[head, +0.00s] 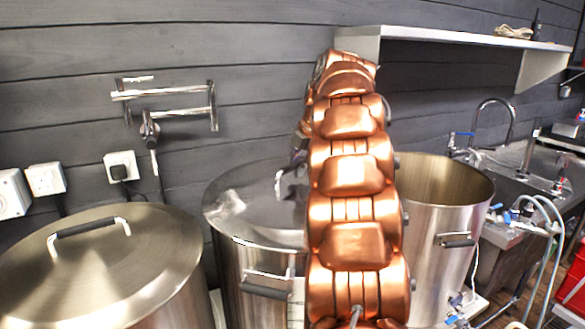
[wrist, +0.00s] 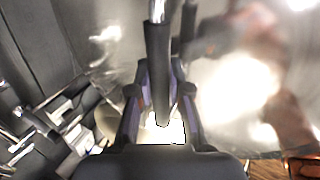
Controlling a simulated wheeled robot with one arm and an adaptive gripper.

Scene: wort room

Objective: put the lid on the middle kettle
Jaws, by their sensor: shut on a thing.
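The shiny round lid (head: 245,204) lies over the top of the middle kettle (head: 258,272) in the head view, roughly level. Its right part is hidden behind my copper arm, and I cannot tell whether it is fully seated or slightly above the rim. In the wrist view my gripper (wrist: 161,75) is shut on the lid's dark handle (wrist: 158,45), with a finger on each side. The lid's reflective surface (wrist: 225,85) fills the right of that view. In the head view my gripper is mostly hidden behind the arm.
A kettle with its lid on (head: 100,265) stands at left; an open kettle (head: 450,225) stands at right. A wall pipe rack (head: 165,102), sockets (head: 46,179) and a shelf (head: 460,38) are behind. A sink (head: 520,180) and hoses are at far right.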

